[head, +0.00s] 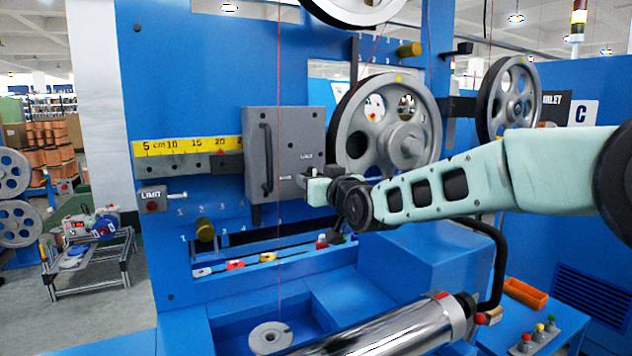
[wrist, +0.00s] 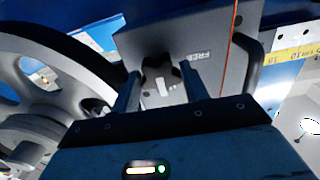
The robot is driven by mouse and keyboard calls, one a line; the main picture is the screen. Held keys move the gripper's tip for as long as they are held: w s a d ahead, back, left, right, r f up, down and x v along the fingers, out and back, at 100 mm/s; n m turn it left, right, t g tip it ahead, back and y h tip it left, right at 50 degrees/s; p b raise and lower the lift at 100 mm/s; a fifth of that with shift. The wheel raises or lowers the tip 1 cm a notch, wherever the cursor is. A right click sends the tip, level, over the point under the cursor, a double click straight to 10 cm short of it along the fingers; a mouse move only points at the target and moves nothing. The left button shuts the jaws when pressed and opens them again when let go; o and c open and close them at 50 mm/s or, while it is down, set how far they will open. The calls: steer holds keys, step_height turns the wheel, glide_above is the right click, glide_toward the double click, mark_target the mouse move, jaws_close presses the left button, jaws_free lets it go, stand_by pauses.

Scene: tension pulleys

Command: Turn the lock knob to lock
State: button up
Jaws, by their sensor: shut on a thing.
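The lock knob (wrist: 160,68) is a dark, lobed star knob on the grey carriage plate (head: 290,135). A pale line mark shows on the knob in the wrist view, and the word FREE is printed on the plate beside it. My gripper (wrist: 162,84) has one finger on each side of the knob and is shut on it. In the head view my gripper (head: 304,180) reaches the plate's lower right part from the right, and the knob is mostly hidden behind the fingers. Small labels on the plate are too small to read surely there.
A dark vertical handle (head: 266,160) is on the plate's left side. A yellow scale (head: 185,146) runs left of the plate. A large spoked pulley (head: 390,125) stands close behind my gripper on the right. A thin red line (head: 279,240) hangs in front of the plate.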

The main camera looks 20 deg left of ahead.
steer(key=o, duration=1)
steer(key=shift+d, duration=0.1)
steer(key=b+v, duration=0.1)
steer(key=v, duration=1.6)
steer(key=shift+s+b, duration=0.2)
steer(key=shift+b, duration=0.15)
steer(key=shift+d+f, duration=0.1)
